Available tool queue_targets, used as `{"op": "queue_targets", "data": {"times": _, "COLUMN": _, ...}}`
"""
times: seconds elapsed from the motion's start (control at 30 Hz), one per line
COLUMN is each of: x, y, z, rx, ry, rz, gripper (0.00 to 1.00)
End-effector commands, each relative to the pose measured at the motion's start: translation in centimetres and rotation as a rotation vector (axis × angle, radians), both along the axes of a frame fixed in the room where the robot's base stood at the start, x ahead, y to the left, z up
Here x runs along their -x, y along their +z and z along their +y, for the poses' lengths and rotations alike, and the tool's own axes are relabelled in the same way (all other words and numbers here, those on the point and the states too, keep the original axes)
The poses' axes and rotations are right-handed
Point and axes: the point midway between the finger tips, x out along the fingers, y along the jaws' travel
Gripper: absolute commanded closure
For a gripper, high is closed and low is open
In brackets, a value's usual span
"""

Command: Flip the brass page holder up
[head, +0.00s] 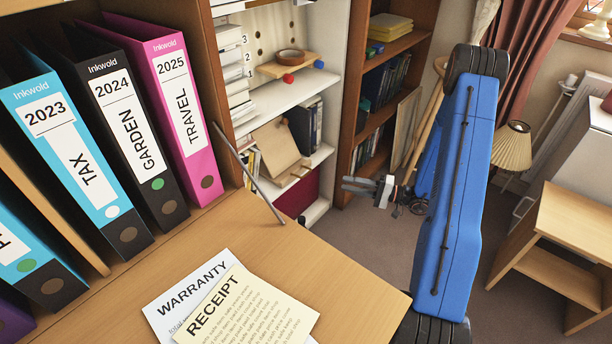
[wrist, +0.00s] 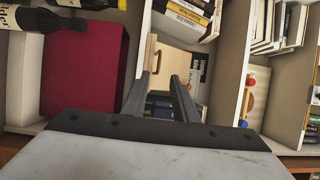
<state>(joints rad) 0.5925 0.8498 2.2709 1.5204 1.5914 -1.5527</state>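A tan wooden book stand (head: 277,148) leans on the middle shelf of the white bookcase, beside dark blue books. A small brass-coloured piece (head: 300,172) shows at its lower ledge; it is too small to tell clearly whether it is the page holder or how it lies. My gripper (head: 346,184) is to the right of the stand, apart from it, its fingers pointing left towards the bookcase. In the wrist view the two fingers of my gripper (wrist: 163,76) are spread with nothing between them. The stand (wrist: 178,57) shows just beyond the fingertips there, partly hidden by them.
A crimson box (wrist: 85,72) fills the compartment beside the stand, with bottles (wrist: 60,18) near it. Books (wrist: 187,18) stand close by. The bureau's fold-down desk (head: 330,268) holds papers, with a metal stay (head: 246,172) at its side. Carpet (head: 365,235) is clear between desk and shelves.

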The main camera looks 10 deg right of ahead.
Motion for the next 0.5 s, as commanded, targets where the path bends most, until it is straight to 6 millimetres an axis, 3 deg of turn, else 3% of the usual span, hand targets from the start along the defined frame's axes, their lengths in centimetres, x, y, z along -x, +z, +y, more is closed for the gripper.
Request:
{"op": "queue_targets", "data": {"times": 0.23, "x": -0.8, "y": -0.2, "z": 1.0, "rx": -0.002, "ry": -0.007, "rz": -0.002, "gripper": 0.74}}
{"op": "queue_targets", "data": {"times": 0.5, "x": -2.8, "y": -0.1, "z": 4.4, "rx": -0.002, "ry": -0.005, "rz": -0.002, "gripper": 0.74}}
